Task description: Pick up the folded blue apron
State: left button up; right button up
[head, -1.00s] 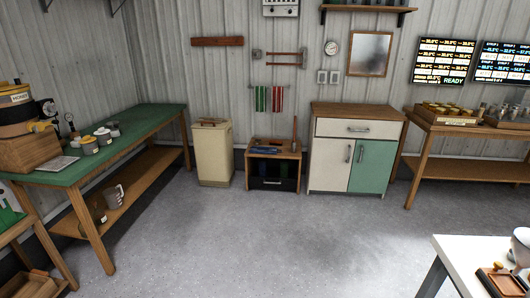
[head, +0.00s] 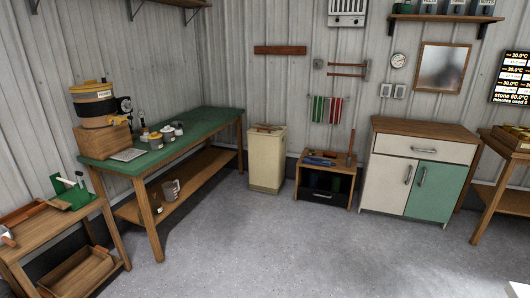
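A small flat dark-blue item (head: 317,161) lies on top of the low wooden stand (head: 342,170) by the back wall. It may be the folded blue apron, but it is too small to tell. A reddish-brown item lies beside it, and an upright wooden handle (head: 350,147) stands at the stand's right end. Neither of my grippers is in view.
A cream bin (head: 266,160) stands left of the stand, and a cream-and-green cabinet (head: 417,172) stands to its right. A green-topped bench (head: 190,138) runs along the left wall, with a wooden trolley (head: 50,240) in front. The middle floor is clear.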

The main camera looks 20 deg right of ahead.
aim_at(307, 160)
jog(key=z, duration=0.4)
jog(key=i, duration=1.95)
jog(key=z, duration=0.5)
jog(key=i, duration=2.35)
jog(key=u, duration=0.25)
jog(key=i, duration=1.25)
jog(key=u, duration=0.15)
